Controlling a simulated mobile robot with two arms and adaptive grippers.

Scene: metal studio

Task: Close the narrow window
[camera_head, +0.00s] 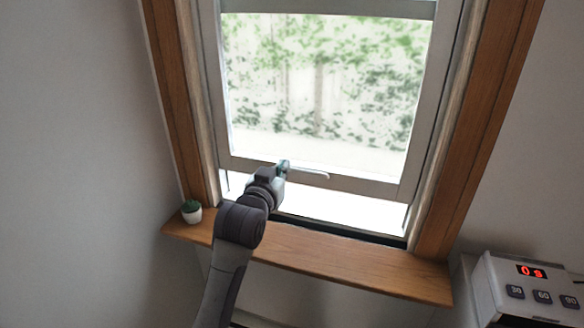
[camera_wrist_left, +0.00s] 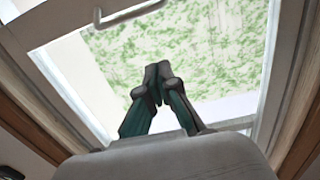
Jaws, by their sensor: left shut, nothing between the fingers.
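The narrow window has a grey-white sash (camera_head: 365,185) in a brown wooden frame (camera_head: 490,110). The sash is raised, with a bright open gap between its bottom rail and the sill. A thin pale handle (camera_head: 312,173) is on the bottom rail; it also shows at the top of the left wrist view (camera_wrist_left: 128,14). My left gripper (camera_head: 284,165) is at the bottom rail, by the left end of the handle. Its fingers (camera_wrist_left: 157,72) are shut together and empty in the left wrist view. Contact with the sash cannot be told. My right gripper is not in view.
A wooden sill (camera_head: 340,268) runs below the window. A small potted plant (camera_head: 191,212) stands at its left end. A grey device (camera_head: 500,280) with a red display and buttons is at the lower right. The wall at left is bare.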

